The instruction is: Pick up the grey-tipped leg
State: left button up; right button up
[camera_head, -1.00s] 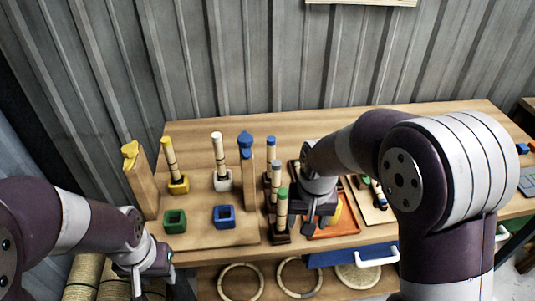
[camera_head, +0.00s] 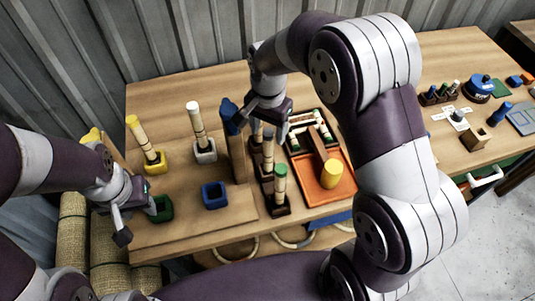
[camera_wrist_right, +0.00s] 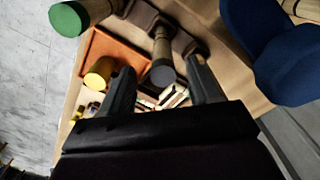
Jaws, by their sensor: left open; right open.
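The grey-tipped leg (camera_head: 268,155) stands upright in a dark rack, behind the green-tipped leg (camera_head: 280,182). In the right wrist view its dark grey tip (camera_wrist_right: 162,75) lies between the fingers, beyond them and apart from them. My right gripper (camera_head: 260,119) is open and empty above the rear of the rack, tilted downward. My left gripper (camera_head: 136,220) is open and empty at the left, near the green socket block (camera_head: 160,209).
The orange tray (camera_head: 325,186) with a yellow cylinder (camera_head: 331,173) lies to the right. Yellow (camera_head: 155,163) and white (camera_head: 205,150) socket blocks hold upright legs. A blue socket block (camera_head: 215,195) stands nearer.

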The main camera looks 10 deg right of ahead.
aim_at(268, 143)
notch_tip(268, 143, down, 5)
jog(key=shift+p, duration=0.9)
jog(key=shift+f, duration=0.4)
jog(key=shift+w+f, duration=0.15)
jog(key=shift+w, duration=0.1)
jog(key=shift+s, duration=0.1)
grip_shut()
